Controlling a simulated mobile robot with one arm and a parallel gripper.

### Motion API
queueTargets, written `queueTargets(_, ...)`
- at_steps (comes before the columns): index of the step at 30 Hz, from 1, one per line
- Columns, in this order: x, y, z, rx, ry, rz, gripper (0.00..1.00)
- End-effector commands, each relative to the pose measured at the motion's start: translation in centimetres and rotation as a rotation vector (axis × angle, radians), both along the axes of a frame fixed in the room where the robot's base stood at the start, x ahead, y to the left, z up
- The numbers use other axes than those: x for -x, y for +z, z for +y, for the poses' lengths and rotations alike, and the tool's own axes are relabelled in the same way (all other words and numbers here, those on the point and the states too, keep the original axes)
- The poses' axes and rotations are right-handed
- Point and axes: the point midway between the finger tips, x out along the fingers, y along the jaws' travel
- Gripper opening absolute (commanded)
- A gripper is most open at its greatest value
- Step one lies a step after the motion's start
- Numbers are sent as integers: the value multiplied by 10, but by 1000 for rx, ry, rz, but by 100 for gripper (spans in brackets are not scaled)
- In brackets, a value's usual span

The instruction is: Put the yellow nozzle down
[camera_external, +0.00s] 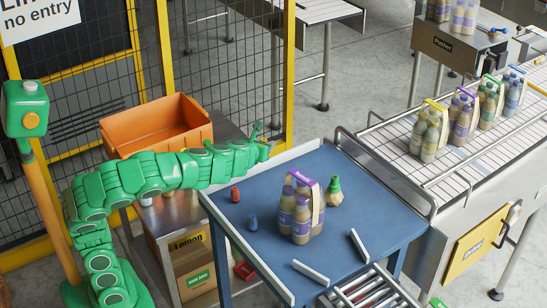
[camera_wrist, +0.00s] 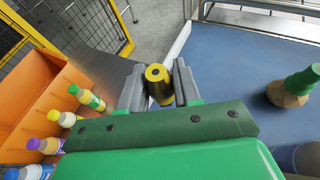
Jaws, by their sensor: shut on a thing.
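The yellow nozzle (camera_wrist: 157,74) is a small yellow cylinder with a dark hole in its end. My gripper (camera_wrist: 158,86) is shut on it, with a grey finger on each side. In the external view my gripper (camera_external: 263,143) is at the end of the green arm, by the far left corner of the blue table (camera_external: 285,171). I cannot make out the nozzle there. In the wrist view the nozzle appears beside the white rail at the table's edge; its height above the surface is unclear.
A mesh fence (camera_external: 240,60) rises behind. The table's far side is clear.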

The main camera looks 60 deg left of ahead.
Motion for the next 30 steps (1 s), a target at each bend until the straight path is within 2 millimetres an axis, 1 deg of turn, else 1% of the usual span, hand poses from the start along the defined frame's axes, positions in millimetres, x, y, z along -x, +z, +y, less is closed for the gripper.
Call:
queueTargets(1, -15, -3, 2, 0, -16, 4, 1)
queueTargets(4, -42, -4, -1, 0, -65, 1, 1)
queueTargets(6, -60, -9, -1, 1, -97, 3, 1)
queueTargets(11, -99, -21, 0, 0, -175, 3, 1)
queueTargets(15, -132, -36, 1, -2, -249, 3, 1)
queueTargets(21, -167, -61, 3, -2, -343, 5, 1)
queueTargets(30, -198, -87, 7, -2, -441, 1, 1)
